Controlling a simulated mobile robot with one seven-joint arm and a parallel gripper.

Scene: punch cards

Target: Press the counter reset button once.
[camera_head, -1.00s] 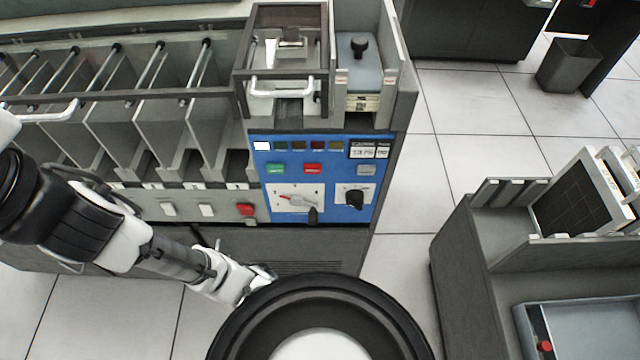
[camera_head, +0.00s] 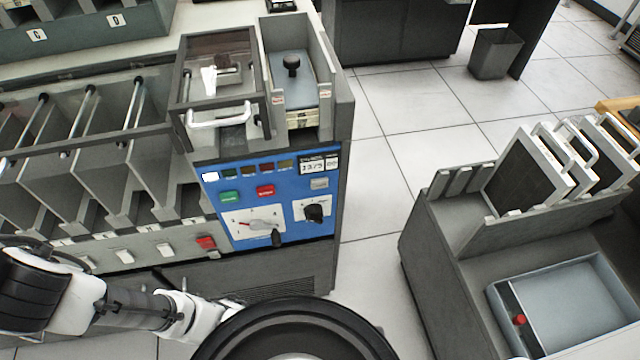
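The blue control panel (camera_head: 287,176) is on the front of the grey card machine, left of centre. A small counter display (camera_head: 313,166) sits at its upper right. A small grey button (camera_head: 319,183) sits just below the counter; its label is too small to read. Green (camera_head: 230,197) and red (camera_head: 265,191) buttons are farther left on the panel. My gripper (camera_head: 228,307) is low in front of the machine, below the panel and apart from the grey button. Its fingers are small and partly hidden behind my round black body part, so their opening does not show.
A lever dial (camera_head: 254,222) and a black knob (camera_head: 315,212) stick out below the buttons. A card hopper with a black-knobbed weight (camera_head: 291,66) is above the panel. A grey desk with a blue-grey tray (camera_head: 570,305) stands at right. Tiled floor (camera_head: 375,215) lies open between.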

